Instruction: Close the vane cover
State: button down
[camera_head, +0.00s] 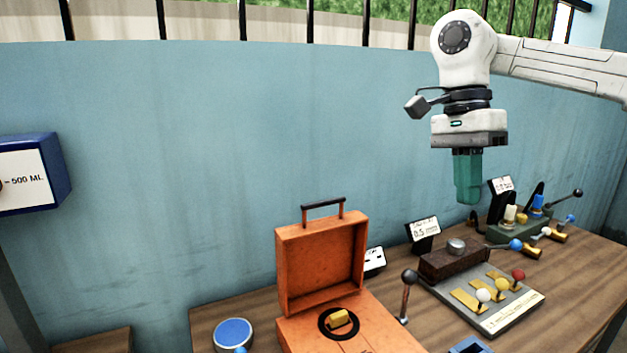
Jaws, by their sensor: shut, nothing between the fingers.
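An orange box (360,343) stands at the front of the wooden table. Its orange lid (320,262), which looks like the vane cover, stands upright and open, with a dark handle (322,204) on its top edge. A yellow block (338,319), perhaps the vane, sits in a black ring on top of the box. My gripper (467,200) points down, shut and empty, in the air to the right of the lid and above the table's back part. The front of the box is cut off by the picture's edge.
A dark lever (406,295) stands right of the box. Beyond it is a panel (500,310) with white, yellow and red knobs, and a brown block (452,262). A green fixture (520,232) and small signs stand behind. A blue round thing (234,335) is at left.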

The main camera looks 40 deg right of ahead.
aim_at(320, 261)
jog(key=i, duration=1)
